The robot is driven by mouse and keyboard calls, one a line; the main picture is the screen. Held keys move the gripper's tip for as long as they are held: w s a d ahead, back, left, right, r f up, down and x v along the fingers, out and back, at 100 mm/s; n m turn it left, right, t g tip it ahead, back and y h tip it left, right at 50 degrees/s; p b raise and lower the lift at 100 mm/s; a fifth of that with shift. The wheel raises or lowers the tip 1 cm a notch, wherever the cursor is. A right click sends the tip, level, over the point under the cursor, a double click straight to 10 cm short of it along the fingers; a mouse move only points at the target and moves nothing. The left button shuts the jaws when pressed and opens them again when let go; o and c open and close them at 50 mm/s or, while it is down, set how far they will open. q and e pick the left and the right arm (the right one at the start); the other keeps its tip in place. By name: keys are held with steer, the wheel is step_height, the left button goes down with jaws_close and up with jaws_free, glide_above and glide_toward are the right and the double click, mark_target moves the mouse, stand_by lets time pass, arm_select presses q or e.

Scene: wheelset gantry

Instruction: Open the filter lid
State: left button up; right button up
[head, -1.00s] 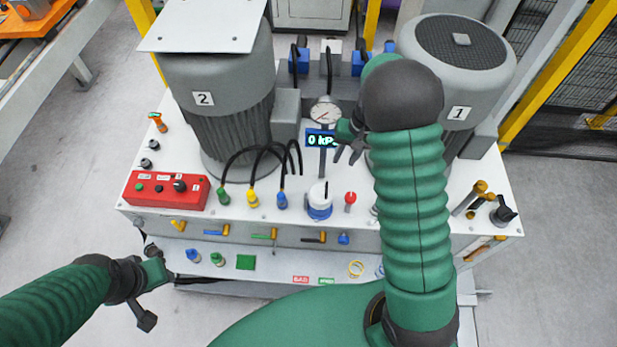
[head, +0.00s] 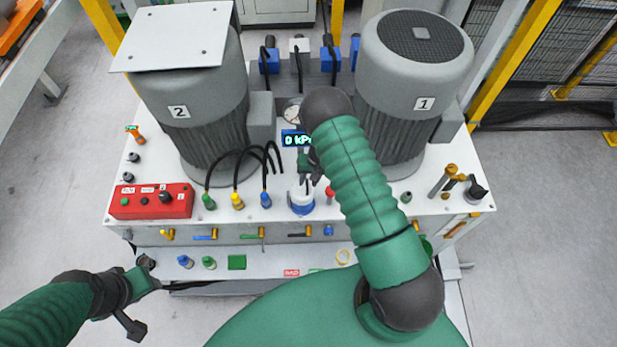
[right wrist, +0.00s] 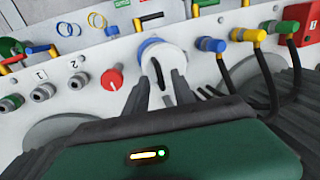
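The filter is a blue-and-white round housing (head: 302,204) on the front of the white bench top. Its white lid (right wrist: 176,58) has a raised black handle (right wrist: 159,76), clear in the right wrist view. My right gripper (head: 308,185) is directly above the lid. In the right wrist view its two dark fingers (right wrist: 160,90) are apart, one on each side of the handle, with gaps showing. In the head view my forearm partly hides this spot. My left gripper (head: 142,300) is low at the left, away from the filter; its fingers cannot be made out clearly.
A red knob (right wrist: 112,79) stands beside the filter. Blue and yellow hose connectors (right wrist: 248,36) stand on its other side. A gauge display (head: 295,138) reading 0 kPa is behind. Two grey motors (head: 205,130) rise at the back. A red control box (head: 150,201) is at left.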

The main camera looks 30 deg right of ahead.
steer(key=shift+f, duration=0.15)
jaws_close()
stand_by(1.4)
